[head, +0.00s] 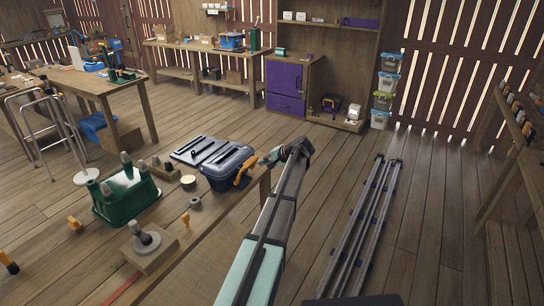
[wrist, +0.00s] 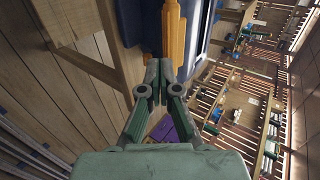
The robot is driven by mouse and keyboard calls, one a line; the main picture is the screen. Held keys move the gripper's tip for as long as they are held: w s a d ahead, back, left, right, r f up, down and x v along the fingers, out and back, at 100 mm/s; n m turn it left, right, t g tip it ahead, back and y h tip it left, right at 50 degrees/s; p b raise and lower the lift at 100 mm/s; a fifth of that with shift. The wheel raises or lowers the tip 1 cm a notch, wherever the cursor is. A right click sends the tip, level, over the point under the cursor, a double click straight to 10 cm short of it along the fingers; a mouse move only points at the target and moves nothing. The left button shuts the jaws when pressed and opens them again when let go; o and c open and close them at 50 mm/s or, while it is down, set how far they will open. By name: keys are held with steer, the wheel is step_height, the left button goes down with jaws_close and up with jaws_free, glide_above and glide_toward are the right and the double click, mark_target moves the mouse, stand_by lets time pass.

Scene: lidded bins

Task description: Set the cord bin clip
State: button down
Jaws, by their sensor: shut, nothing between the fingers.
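A dark blue lidded bin (head: 226,172) stands near the right end of the wooden bench; its blue wall also shows in the wrist view (wrist: 142,25). An orange clip (head: 243,172) is on its right side, facing my arm. In the wrist view the orange clip (wrist: 174,38) runs up and down just beyond my fingertips. My gripper (head: 268,160) is shut and empty, beside the bin at clip height. Its fingertips (wrist: 159,74) are together by the clip's near end; I cannot tell whether they touch it. Whether the clip is fully latched is unclear.
A flat blue-grey lid (head: 196,150) lies behind the bin. Floor rails (head: 366,225) lie right of my arm, with open floor around.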

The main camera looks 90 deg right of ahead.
mark_target(251, 163)
steer(key=shift+w+r+p+x, duration=0.2)
steer(key=shift+p+x, duration=0.2)
steer(key=shift+x, duration=0.7)
steer(key=shift+w+r+p+x, duration=0.15)
steer(key=shift+p+x, duration=0.25)
steer(key=shift+x, duration=0.7)
steer(key=shift+d, duration=0.2)
steer(key=w+d+r+b, duration=0.1)
steer(key=w+b, duration=0.1)
steer(key=shift+d+r+b, duration=0.15)
steer(key=shift+d+b, duration=0.05)
steer(key=shift+b, duration=0.1)
steer(key=shift+r, duration=0.3)
